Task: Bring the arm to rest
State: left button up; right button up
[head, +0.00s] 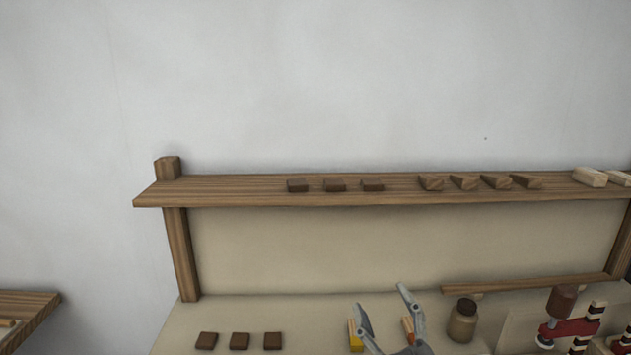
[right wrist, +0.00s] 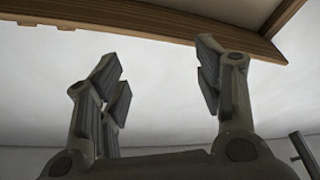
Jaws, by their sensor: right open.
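My right gripper (head: 388,318) shows at the bottom of the head view, fingers pointing up, above the bench surface. Its jaws are open and I see nothing held between them. My left gripper is in neither view.
A wooden shelf (head: 230,190) spans the back, bearing several blocks and wedges. On the bench (head: 300,312) are dark square blocks (head: 239,341), a yellow piece (head: 355,337), a jar (head: 463,321) and a red clamp-like tool (head: 570,327). The wall above is clear.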

jog(key=s+d+f+m+g+h, duration=0.3)
jog(key=s+d+f+g, duration=0.15)
jog(key=f, duration=0.55)
jog(key=s+d+f+m+g+h, duration=0.3)
jog(key=s+d+f+g, duration=0.15)
jog(key=f, duration=0.55)
jog(key=s+f+g+y, duration=0.1)
jog(key=s+f+g, duration=0.35)
jog(key=s, duration=0.45)
jog(key=s+f+g, duration=0.3)
jog(key=s+f, duration=0.2)
jog(key=s, duration=0.4)
notch_tip(320, 180, down, 26)
jog(key=s+g, duration=0.1)
jog(key=g, duration=0.1)
jog(key=s+d+f, duration=0.3)
jog(key=s+f, duration=1.3)
jog(key=s, duration=0.1)
jog(key=shift+g, duration=0.45)
